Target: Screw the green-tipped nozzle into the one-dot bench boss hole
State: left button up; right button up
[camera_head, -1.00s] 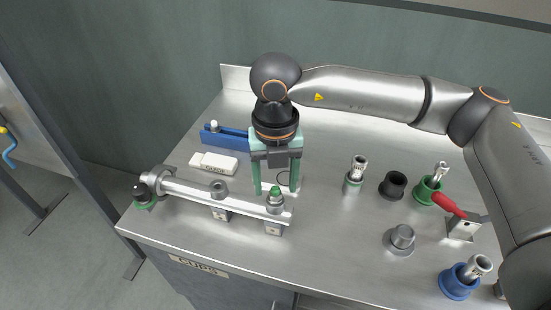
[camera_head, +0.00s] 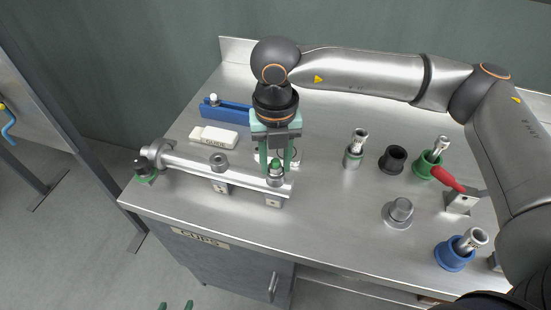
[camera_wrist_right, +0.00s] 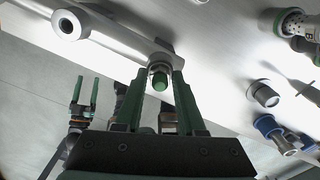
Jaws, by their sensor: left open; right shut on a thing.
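The green-tipped nozzle (camera_head: 275,168) stands upright at the right end of the silver bar (camera_head: 190,188) on the bench. Its green tip also shows in the right wrist view (camera_wrist_right: 160,84), between the fingers. My right gripper (camera_head: 276,166) points down from above and is shut on the nozzle. The nozzle's lower end meets the bar; its seating and any thread are too small to tell. My left gripper (camera_head: 176,306) is open and empty, low at the picture's bottom edge, away from the bench top.
Behind are a white block (camera_head: 214,137) and a blue holder (camera_head: 228,112). Several cups and a red-handled fixture (camera_head: 460,200) stand to the right.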

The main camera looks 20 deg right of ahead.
grip_shut()
jog(key=m, duration=0.5)
jog(key=shift+m, duration=0.3)
jog(key=m, duration=0.6)
jog(key=o, duration=0.7)
grip_release()
